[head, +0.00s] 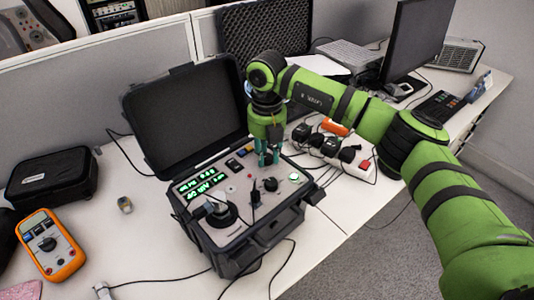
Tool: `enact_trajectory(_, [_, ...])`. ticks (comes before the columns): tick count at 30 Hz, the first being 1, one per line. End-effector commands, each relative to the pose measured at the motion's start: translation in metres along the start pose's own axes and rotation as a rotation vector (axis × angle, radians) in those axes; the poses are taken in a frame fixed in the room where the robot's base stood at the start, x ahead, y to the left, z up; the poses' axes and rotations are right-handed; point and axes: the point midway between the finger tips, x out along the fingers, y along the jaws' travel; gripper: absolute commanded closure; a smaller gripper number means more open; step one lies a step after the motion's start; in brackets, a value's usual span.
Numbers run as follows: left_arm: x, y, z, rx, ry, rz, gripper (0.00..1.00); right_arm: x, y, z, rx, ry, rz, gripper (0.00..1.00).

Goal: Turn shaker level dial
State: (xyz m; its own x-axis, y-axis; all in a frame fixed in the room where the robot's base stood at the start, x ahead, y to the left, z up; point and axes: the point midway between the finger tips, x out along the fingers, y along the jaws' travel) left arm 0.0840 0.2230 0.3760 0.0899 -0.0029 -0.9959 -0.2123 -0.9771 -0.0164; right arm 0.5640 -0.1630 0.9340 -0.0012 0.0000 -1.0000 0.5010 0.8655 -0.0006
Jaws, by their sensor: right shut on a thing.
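An open black case (262,238) stands on the white desk with its lid raised. Its grey panel holds a lit green display (200,184), a round shaker mount (221,212) with a metal piece on it, and a black knob (270,184). My right gripper (269,160) points down at the back right of the panel. Its teal fingers are shut on a small dial there, which they mostly hide. I cannot read the dial's marking or setting. My left gripper is not in view.
An orange multimeter (47,245), a black pouch (52,177) and a small metal sensor (125,204) lie on the left. A power strip with plugs (345,152) and cables lies right of the case. A monitor (412,40) stands at the back right.

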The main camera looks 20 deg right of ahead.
Motion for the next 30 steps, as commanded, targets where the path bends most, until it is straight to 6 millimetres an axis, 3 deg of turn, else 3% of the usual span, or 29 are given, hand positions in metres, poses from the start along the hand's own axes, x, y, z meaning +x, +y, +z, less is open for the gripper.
enact_trajectory(10, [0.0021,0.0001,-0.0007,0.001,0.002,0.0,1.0,-0.002,0.0006,0.001,0.13,-0.004,0.004,1.0])
enact_trajectory(26, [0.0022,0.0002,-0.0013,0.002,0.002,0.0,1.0,-0.0025,0.0006,0.0013,0.15,-0.005,0.004,1.0])
enact_trajectory(27, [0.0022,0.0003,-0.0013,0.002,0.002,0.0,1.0,-0.0025,0.0006,0.0013,0.15,-0.005,0.004,0.61])
enact_trajectory(30, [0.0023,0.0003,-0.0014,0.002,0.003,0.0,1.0,-0.0019,0.0005,0.0011,0.15,-0.004,0.003,0.61])
